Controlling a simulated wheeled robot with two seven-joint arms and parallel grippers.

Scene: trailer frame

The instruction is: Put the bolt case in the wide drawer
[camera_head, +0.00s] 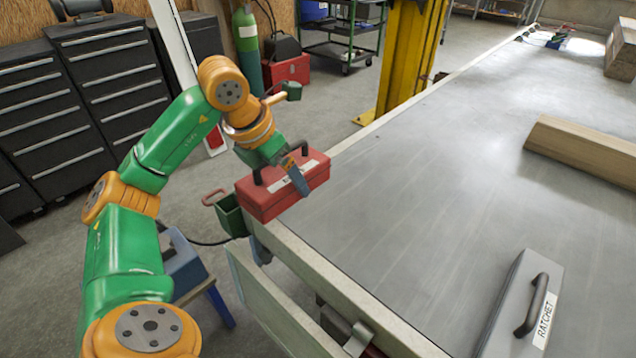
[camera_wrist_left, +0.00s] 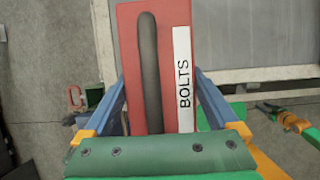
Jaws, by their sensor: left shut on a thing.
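The bolt case (camera_head: 270,199) is a red box with a dark handle and a white label, at the left corner of the grey bed. My left gripper (camera_head: 287,176) is shut on it from above. In the left wrist view the case (camera_wrist_left: 128,50) shows its "BOLTS" label, with a blue finger on each side. I cannot tell whether the case touches the bed. A pale panel (camera_head: 270,303) stands out below the bed's near edge and looks like a drawer front. Its inside is mostly hidden. My right gripper is not in view.
A grey ratchet case (camera_head: 507,300) lies on the bed (camera_head: 400,200) at the near right. A wooden beam (camera_head: 585,150) lies farther right. A small green bin (camera_head: 230,215) hangs at the bed's left corner. The middle of the bed is clear.

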